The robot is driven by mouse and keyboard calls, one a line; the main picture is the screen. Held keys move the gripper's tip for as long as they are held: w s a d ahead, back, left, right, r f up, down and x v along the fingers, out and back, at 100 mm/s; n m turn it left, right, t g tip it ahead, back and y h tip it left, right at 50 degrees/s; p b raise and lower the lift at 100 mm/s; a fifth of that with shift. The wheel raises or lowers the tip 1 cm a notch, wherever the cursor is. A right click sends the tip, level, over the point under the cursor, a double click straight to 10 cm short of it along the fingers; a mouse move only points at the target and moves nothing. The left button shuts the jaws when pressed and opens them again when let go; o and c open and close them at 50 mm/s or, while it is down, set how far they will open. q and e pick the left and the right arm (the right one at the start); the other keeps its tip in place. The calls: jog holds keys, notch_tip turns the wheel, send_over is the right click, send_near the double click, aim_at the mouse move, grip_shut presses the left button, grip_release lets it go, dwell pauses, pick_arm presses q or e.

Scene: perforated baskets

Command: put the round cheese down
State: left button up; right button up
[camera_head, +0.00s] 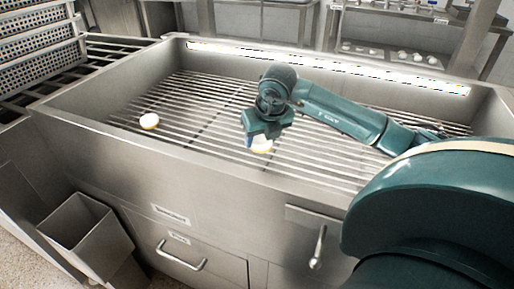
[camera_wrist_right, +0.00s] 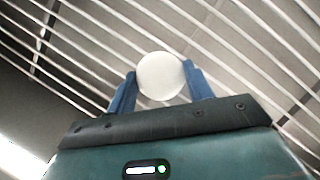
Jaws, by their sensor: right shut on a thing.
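A round white cheese (camera_head: 262,145) is between the fingers of my right gripper (camera_head: 258,140), over the slatted rack of the steel basin. In the right wrist view the cheese (camera_wrist_right: 161,76) sits between the two blue fingertips of the gripper (camera_wrist_right: 161,82), which is shut on it. Slats show behind it; whether the cheese touches them I cannot tell. A second round cheese (camera_head: 149,121) lies on the rack near the left front corner of the basin, apart from the gripper. My left gripper is not in view.
The steel basin (camera_head: 110,138) has raised walls around the slatted rack (camera_head: 200,110), which has free room between the two cheeses. Perforated baskets (camera_head: 38,45) stand at the upper left. An open metal bin (camera_head: 80,225) is at the lower left. Several round pieces (camera_head: 403,55) lie on a far counter.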

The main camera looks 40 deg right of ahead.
aim_at(261, 149)
jog(key=shift+f, duration=1.9)
jog(key=shift+b, duration=0.3)
jog(key=shift+f, duration=0.15)
jog(key=o, duration=1)
